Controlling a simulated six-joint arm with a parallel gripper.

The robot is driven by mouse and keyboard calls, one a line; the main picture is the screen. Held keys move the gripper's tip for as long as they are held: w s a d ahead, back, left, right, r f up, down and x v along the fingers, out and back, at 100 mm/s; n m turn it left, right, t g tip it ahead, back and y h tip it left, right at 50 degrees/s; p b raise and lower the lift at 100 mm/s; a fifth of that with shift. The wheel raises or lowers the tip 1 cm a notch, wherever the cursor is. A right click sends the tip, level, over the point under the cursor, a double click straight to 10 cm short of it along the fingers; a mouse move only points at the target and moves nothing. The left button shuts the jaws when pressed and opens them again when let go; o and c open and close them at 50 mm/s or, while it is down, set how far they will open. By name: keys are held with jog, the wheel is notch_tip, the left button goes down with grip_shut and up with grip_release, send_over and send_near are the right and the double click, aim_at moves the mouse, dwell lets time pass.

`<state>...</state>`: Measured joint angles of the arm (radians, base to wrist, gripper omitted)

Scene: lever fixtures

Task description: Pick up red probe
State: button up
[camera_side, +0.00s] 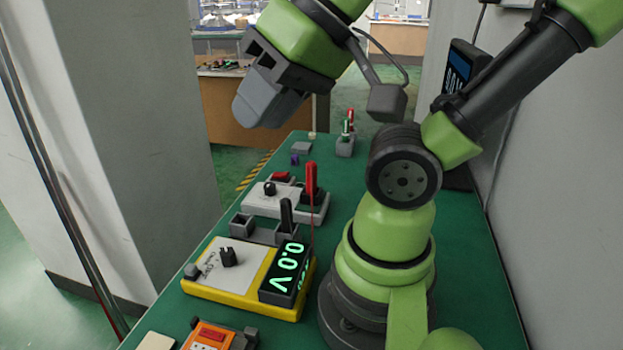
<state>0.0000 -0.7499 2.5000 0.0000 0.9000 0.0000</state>
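The red probe (311,181) stands upright near the middle of the green table, with a thin red line running down from it behind the voltage display. What holds its lower end is unclear. A black probe (286,216) stands upright to its lower left, in a grey holder (263,236). My gripper (262,102) is high at upper left, above and left of the red probe and apart from it. Its grey fingers point down and left and overlap in this view, so the gap between them is hidden. Nothing shows held in it.
A yellow meter (232,278) with a knob and a "0.0 V" display (284,272) stands in front. A white fixture (270,199) with a black knob is beside the red probe. An orange device (211,336) is at the front edge. A small grey holder (345,147) stands farther back.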

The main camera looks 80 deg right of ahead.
jog(key=o, duration=0.4)
jog(key=shift+o, duration=0.2)
jog(key=m+g+h, duration=0.2)
jog(key=m+g, duration=0.5)
jog(key=m, duration=1.8)
send_over(309, 162)
notch_tip(309, 162, down, 12)
jog(key=f, duration=0.1)
notch_tip(309, 162, down, 4)
jog(key=shift+w+a+r+m, duration=0.1)
jog(key=shift+w+a+m, duration=0.05)
jog(key=shift+m, duration=0.35)
jog(key=shift+s+f, duration=0.2)
jog(key=shift+f, duration=2.9)
